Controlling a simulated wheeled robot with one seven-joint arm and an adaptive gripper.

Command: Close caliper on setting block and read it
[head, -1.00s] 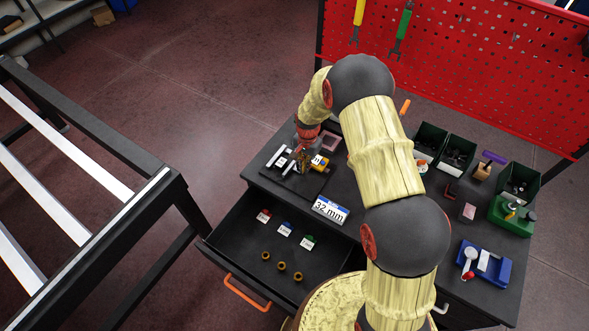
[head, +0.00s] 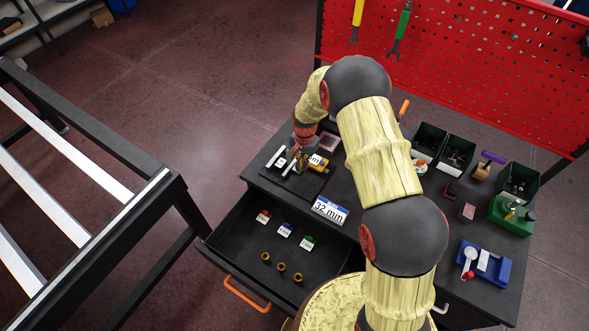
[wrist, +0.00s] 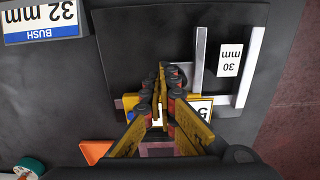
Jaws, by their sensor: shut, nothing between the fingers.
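The caliper lies on a dark mat (wrist: 262,22). Its grey jaws (wrist: 250,65) stand apart with a white tag reading 30 mm (wrist: 230,60) between them; the setting block's dark body is hard to tell from the mat. A yellow caliper part (head: 318,164) with a white readout (wrist: 203,107) sits beside the fingers, its figures mostly hidden. My gripper (wrist: 161,75) is shut and empty, low over the mat, with its fingertips left of the nearer jaw in the wrist view. I cannot tell whether it touches the caliper.
An open drawer (head: 245,250) holds several tags and brass rings (head: 282,268). Bins (head: 429,140) and a blue tray (head: 484,266) occupy the right; a red pegboard (head: 460,55) stands behind.

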